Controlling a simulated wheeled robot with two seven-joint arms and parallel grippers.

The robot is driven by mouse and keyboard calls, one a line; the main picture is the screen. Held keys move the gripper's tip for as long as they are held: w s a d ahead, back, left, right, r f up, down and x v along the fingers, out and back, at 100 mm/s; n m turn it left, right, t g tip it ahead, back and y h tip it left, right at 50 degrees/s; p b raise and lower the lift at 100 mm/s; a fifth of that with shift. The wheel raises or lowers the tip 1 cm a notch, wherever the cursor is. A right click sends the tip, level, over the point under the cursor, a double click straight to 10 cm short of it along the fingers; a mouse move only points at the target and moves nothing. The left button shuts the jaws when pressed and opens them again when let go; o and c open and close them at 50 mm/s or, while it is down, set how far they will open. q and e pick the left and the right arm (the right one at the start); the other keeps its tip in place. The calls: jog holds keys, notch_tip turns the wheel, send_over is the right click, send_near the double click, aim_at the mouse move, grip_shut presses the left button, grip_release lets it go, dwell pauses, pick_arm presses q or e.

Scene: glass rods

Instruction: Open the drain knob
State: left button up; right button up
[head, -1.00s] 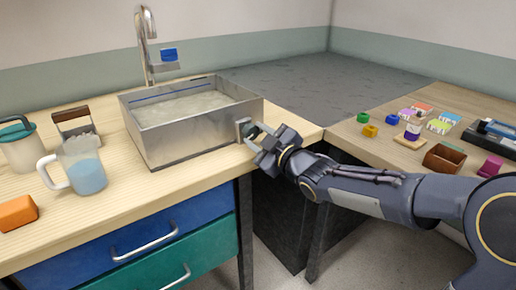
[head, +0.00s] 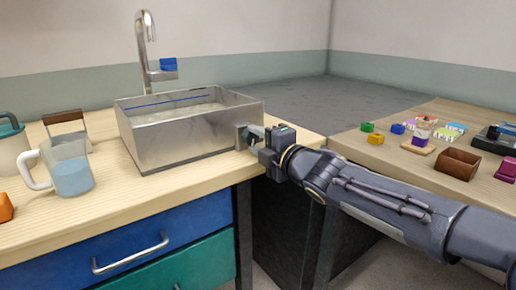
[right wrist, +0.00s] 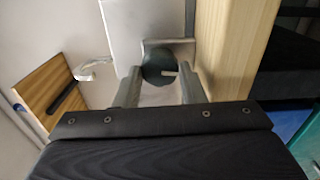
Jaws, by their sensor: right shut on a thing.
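The steel sink (head: 185,140) stands on the wooden counter with water in it. The drain knob (right wrist: 157,67) is a dark round disc with a pale pointer on the sink's outer face, seen in the right wrist view. My right gripper (right wrist: 160,88) has one finger on each side of the knob and is shut on it. In the head view my right gripper (head: 250,138) is at the sink's right end and hides most of the knob. The pointer lies roughly sideways in the wrist picture. My left gripper is out of view.
A tall faucet (head: 146,50) rises behind the sink. A measuring jug (head: 70,168) with blue liquid stands to its left. The counter's front edge is close to my right gripper. Small coloured items and a brown box (head: 458,163) are on the right table.

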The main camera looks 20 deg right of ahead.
jog(key=shift+f+n+b, duration=0.1)
jog(key=shift+n+b, duration=0.2)
jog(key=shift+n, duration=0.5)
jog(key=o, duration=1)
